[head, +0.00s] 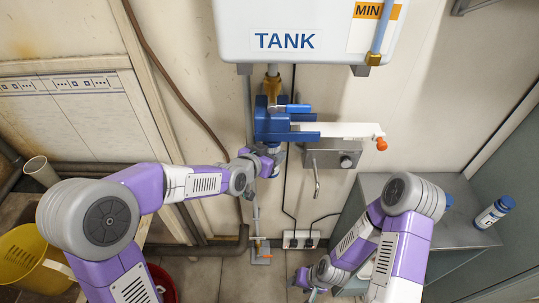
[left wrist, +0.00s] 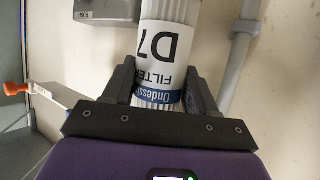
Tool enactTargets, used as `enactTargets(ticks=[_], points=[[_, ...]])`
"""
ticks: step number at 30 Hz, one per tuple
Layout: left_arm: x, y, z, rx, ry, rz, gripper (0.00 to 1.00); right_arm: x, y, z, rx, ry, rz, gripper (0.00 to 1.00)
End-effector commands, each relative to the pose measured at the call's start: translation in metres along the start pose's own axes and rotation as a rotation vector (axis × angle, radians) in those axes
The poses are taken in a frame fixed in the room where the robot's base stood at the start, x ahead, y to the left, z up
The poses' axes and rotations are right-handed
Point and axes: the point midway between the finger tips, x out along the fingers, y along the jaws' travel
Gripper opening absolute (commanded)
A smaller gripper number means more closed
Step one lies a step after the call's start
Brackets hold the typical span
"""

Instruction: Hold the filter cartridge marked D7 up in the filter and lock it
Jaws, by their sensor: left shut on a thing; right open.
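The filter cartridge marked D7 (left wrist: 168,45) is white with a blue band, between the fingers of my left gripper (left wrist: 162,88) in the left wrist view. In the head view my left gripper (head: 268,158) is directly below the blue filter head (head: 271,122), under the tank. The cartridge is mostly hidden there, and I cannot tell whether its top is seated. A white lever (head: 340,130) with an orange tip (head: 381,144) points right from the filter head. My right gripper (head: 314,292) is open and low near the floor, at the bottom edge.
The white tank (head: 300,30) hangs above the filter. A metal box (head: 333,154) with a thin spout is on the wall below the lever. A blue-capped bottle or cartridge (head: 492,213) is on the grey cabinet (head: 450,225) at right. A yellow bucket (head: 35,258) stands at left.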

Motion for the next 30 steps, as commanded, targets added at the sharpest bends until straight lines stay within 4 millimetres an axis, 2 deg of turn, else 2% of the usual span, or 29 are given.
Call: enactTargets(ticks=[1,10,12,13,14,15,30], points=[[-0.005,-0.004,-0.033,0.011,0.08,-0.018,0.21,0.0,0.0,0.0,0.0,0.0,0.0,0.55],[-0.024,0.009,-0.023,0.014,0.081,-0.016,0.21,0.006,0.002,0.0,0.0,0.0,0.0,0.55],[-0.028,0.011,-0.021,0.012,0.079,-0.017,0.09,0.007,0.003,0.0,0.0,0.0,0.0,0.55],[-0.03,0.013,-0.019,0.012,0.078,-0.017,0.09,0.007,0.003,0.0,0.0,0.0,0.0,0.55],[-0.032,0.014,-0.018,0.012,0.078,-0.016,0.02,0.007,0.003,0.0,0.0,0.0,0.0,0.55],[-0.034,0.017,-0.016,0.014,0.077,-0.015,0.0,0.008,0.003,0.0,0.0,0.0,0.0,0.55],[-0.064,0.04,0.006,0.019,0.058,-0.006,0.0,0.01,0.004,-0.001,0.0,0.0,0.0,0.55]])
